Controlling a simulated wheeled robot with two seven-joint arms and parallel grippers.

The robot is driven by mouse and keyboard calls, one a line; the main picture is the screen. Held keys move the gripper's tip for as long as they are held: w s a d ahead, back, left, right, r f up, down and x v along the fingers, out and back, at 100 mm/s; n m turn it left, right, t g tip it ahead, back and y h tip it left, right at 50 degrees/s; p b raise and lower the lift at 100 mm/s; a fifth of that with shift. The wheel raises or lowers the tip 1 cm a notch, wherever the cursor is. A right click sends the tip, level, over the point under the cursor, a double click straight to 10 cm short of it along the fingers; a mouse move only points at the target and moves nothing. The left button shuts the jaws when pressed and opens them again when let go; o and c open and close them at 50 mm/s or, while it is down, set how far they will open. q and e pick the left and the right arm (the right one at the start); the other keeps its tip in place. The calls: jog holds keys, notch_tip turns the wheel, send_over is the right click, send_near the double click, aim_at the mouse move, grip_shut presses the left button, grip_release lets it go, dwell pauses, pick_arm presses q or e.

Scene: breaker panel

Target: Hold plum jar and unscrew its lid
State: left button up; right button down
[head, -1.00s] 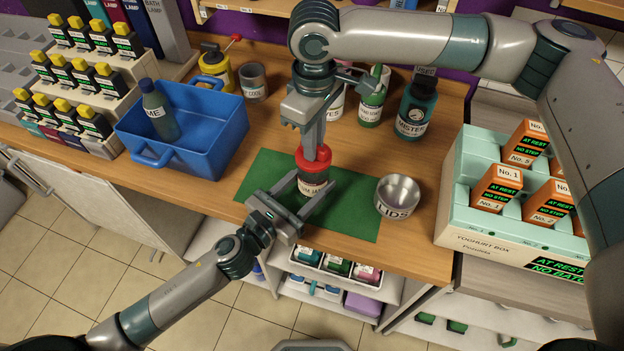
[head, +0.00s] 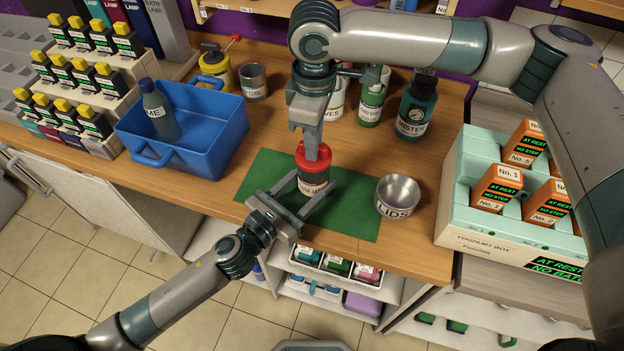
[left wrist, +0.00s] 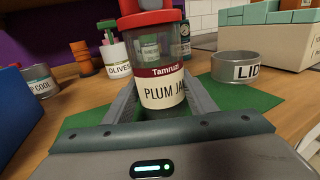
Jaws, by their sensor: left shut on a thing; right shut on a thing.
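The plum jar (head: 314,183) stands upright on the green mat (head: 352,218), with a dark body, a pale label and a red lid (head: 313,157). In the left wrist view the jar (left wrist: 160,92) shows its label close up, with the red lid (left wrist: 150,18) on top. My left gripper (head: 310,192) is shut on the jar's body from the front, one finger on each side. My right gripper (head: 313,152) reaches down from above and is shut on the lid. The lid sits on the jar; I cannot tell how loose it is.
A round metal bowl marked LIDS (head: 397,196) stands right of the jar. A blue crate (head: 215,140) holding a bottle is at left. A green-labelled bottle (head: 371,104) and the mister bottle (head: 415,108) stand behind. A yoghurt box (head: 480,238) is at right.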

pick_arm(q)
jog(key=shift+s, duration=0.1)
pick_arm(e)
jog(key=shift+f, duration=0.25)
jog(key=shift+r, duration=0.35)
pick_arm(q)
jog(key=shift+f, duration=0.1)
pick_arm(e)
jog(key=shift+r, duration=1.6)
pick_arm(q)
jog(key=o, duration=1.2)
jog(key=shift+w, duration=0.25)
pick_arm(e)
jog(key=shift+w, duration=0.15)
pick_arm(q)
jog(key=shift+o, duration=0.2)
jog(key=shift+s, duration=0.1)
jog(key=shift+v, duration=6)
jog(key=shift+a, duration=0.2)
pick_arm(e)
jog(key=shift+a, duration=0.1)
